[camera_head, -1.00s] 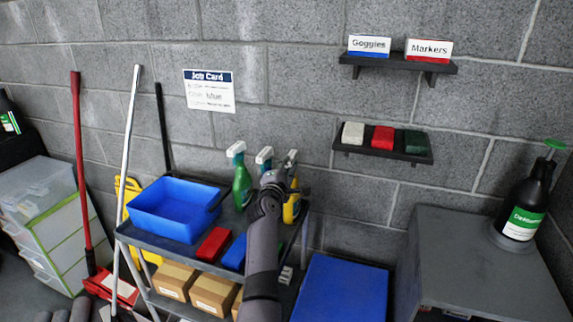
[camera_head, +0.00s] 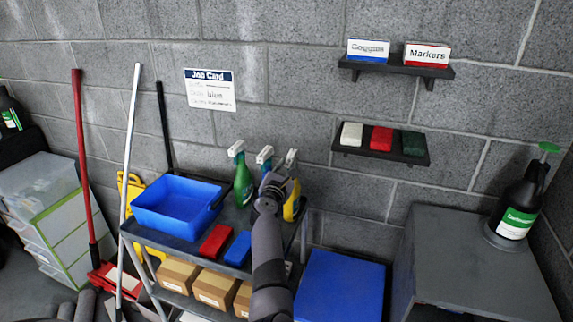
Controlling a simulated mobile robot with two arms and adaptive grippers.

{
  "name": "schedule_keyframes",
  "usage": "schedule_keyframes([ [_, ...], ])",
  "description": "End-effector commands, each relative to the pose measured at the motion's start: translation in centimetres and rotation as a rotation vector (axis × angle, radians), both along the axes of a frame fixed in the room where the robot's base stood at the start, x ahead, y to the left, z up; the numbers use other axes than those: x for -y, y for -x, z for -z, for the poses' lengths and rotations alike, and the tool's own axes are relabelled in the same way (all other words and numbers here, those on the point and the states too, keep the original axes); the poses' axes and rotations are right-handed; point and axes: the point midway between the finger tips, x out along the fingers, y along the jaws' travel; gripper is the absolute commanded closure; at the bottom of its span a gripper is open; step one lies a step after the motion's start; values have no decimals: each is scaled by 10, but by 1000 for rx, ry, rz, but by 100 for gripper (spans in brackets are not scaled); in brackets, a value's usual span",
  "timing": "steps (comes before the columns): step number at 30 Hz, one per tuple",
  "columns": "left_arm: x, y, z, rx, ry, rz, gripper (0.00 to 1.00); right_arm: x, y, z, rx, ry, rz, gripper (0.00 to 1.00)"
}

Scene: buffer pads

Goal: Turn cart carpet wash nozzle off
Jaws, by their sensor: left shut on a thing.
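Several spray bottles stand at the back of the grey cart (camera_head: 190,243): a green one (camera_head: 243,186) on the left, one in the middle with a pale nozzle (camera_head: 264,154), and a yellow one (camera_head: 293,207) on the right with a pale nozzle (camera_head: 291,156). No bottle label can be read, so I cannot tell which is the carpet wash. My left gripper (camera_head: 283,176) is at the yellow bottle, just below its nozzle, and appears shut on this bottle. My wrist hides the fingertips and much of the middle and yellow bottles. My right gripper is out of view.
A blue tub (camera_head: 176,207), a red block (camera_head: 215,242) and a blue block (camera_head: 238,248) lie on the cart top. Cardboard boxes (camera_head: 214,288) fill the lower shelf. A blue bin (camera_head: 341,286) and a grey cabinet (camera_head: 470,245) stand right. A small wall shelf (camera_head: 380,154) hangs above.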

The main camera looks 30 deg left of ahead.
Motion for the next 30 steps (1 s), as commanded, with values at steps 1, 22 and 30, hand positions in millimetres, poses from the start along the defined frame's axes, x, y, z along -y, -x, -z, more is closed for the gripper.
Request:
schedule_keyframes([
  [1, 1, 0, 0, 8, 33, 1, 91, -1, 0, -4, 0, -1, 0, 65],
  [22, 1, 0, 1, 144, 445, 1, 90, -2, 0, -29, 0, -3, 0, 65],
  [30, 1, 0, 2, 149, 457, 1, 90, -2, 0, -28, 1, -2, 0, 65],
])
